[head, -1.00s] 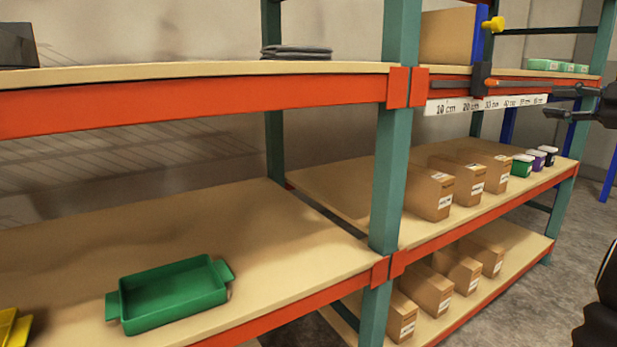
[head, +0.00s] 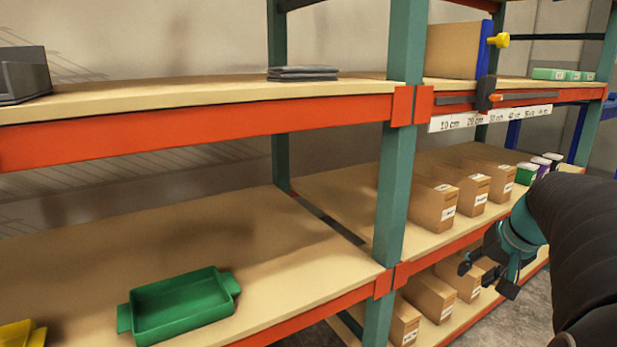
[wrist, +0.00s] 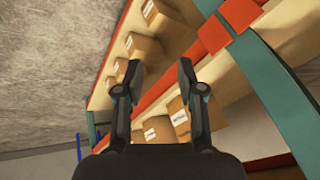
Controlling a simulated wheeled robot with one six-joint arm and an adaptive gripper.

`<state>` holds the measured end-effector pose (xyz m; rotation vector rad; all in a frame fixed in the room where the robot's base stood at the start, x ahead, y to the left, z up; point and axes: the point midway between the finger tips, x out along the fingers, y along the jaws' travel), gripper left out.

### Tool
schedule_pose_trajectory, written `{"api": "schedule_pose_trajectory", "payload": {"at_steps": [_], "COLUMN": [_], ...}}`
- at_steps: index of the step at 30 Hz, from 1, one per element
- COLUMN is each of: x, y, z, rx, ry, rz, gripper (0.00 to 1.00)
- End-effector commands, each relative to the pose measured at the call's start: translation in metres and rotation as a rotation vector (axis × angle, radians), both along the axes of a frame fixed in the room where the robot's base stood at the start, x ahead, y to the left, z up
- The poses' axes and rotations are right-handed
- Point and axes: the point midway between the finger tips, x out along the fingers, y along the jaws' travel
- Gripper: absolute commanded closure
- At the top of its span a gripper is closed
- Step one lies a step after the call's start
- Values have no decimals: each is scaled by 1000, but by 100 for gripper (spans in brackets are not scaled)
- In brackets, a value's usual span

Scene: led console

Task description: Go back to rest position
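My gripper (head: 487,277) hangs at the lower right of the head view, in front of the right-hand shelf unit, with my dark arm coming in from the right edge. In the wrist view my gripper (wrist: 160,80) has its two fingers spread wide apart, with nothing between them. Behind the fingers are the shelf's orange beam and cardboard boxes (wrist: 146,48). The gripper appears apart from the shelf.
A green tray (head: 180,305) sits on the left shelf, with part of a yellow bin (head: 20,335) beside it. Cardboard boxes (head: 433,207) line the right shelves. A slider (head: 486,95) with a printed scale (head: 490,119) is on the upper right beam. A green post (head: 393,190) divides the units.

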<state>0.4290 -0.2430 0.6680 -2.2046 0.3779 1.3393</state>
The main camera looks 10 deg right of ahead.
Motion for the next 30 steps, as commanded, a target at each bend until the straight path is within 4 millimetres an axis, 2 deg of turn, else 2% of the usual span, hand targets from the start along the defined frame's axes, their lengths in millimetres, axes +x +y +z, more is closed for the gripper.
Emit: {"api": "schedule_pose_trajectory", "payload": {"at_steps": [1, 6, 13, 18, 21, 24, 30], "x": [-11, -53, -107, -131, -133, -135, -134], "y": [27, 94, 166, 209, 226, 237, 243], "z": [0, -16, -25, -14, 2, 10, 11], "rx": [-14, -90, -243, -294, -310, -315, -316], "ry": [35, 115, 133, 74, 20, -8, -12], "rz": [-3, 15, 232, 392, 454, 495, 522], "gripper": [61, 61, 61, 61, 61, 61, 61]}}
